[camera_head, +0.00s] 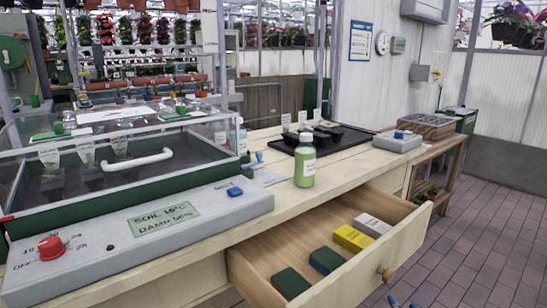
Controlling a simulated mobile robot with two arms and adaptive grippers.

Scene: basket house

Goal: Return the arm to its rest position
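Two small blue tips (403,303) show at the bottom edge, right of centre, in front of the floor. They look like the fingertips of my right gripper, with a gap between them and nothing visible in the gap. The rest of that gripper and its arm are cut off by the frame. They are below and to the right of the open drawer's front (385,270), apart from its round wooden knob (386,272). My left gripper and arm are not in view.
The pulled-out drawer holds green, blue, yellow and grey blocks (353,238). On the bench stand a green bottle (305,167), a black tray (330,136), a glass-sided case (120,165) and a control panel (140,235). The tiled floor (480,240) at the right is clear.

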